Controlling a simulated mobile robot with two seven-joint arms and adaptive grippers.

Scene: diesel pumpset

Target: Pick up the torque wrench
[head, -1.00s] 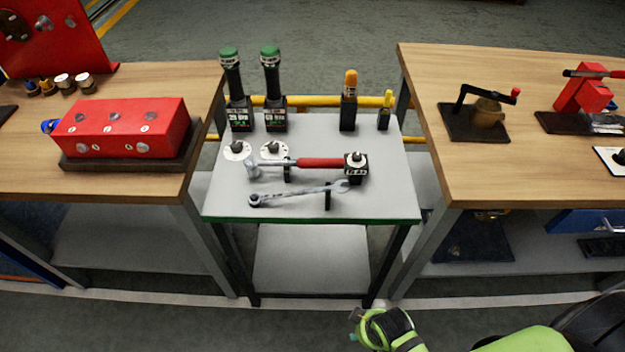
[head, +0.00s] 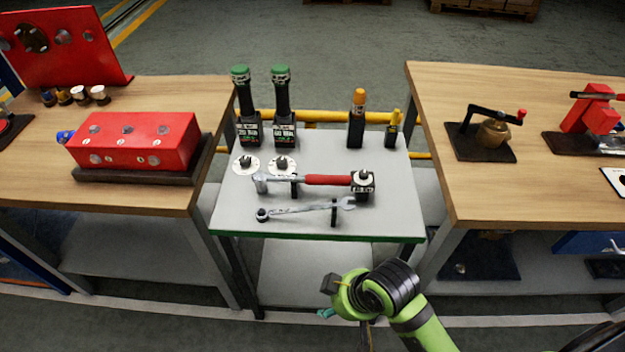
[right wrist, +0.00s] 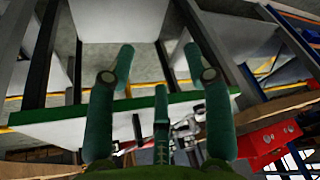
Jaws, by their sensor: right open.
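Two upright tools with black shafts and green caps, a left one (head: 241,105) and a right one (head: 281,105), stand in labelled black holders at the back left of the small grey table. A red-handled tool with a silver head (head: 325,180) lies across supports in the middle, and a silver open-ended wrench (head: 305,209) lies in front of it. I cannot tell for certain which is the torque wrench. My right gripper (right wrist: 158,65) is open and empty in the right wrist view, near the table's green edge. In the head view its arm is low, in front of the table; the fingers are mostly hidden.
The small table (head: 385,222) stands between two wooden benches, left (head: 150,205) and right (head: 480,195). A red block (head: 135,138) is on the left bench; a cranked device (head: 492,130) is on the right. Orange and yellow tools (head: 357,115) stand at the back right.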

